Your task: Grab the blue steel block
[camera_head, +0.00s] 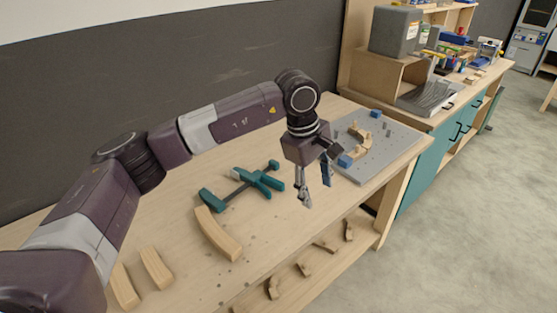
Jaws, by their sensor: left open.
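My left gripper (317,193) hangs from my left arm over the right part of the wooden workbench, its fingers pointing down, apart and open. I see nothing clearly held between them. A small blue block (346,161) sits at the near left edge of the grey plate, just to the right of the gripper. A second blue block (375,114) sits at the far side of the same plate. I cannot tell which of the two is the blue steel block. My right gripper is not in view.
The grey perforated plate (385,155) holds a curved wooden piece (360,136). Teal clamps (262,181) and curved wooden pieces (218,234) lie left of the gripper. More wooden pieces lie on a lower shelf. A cabinet (440,150) with teal fronts stands at right.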

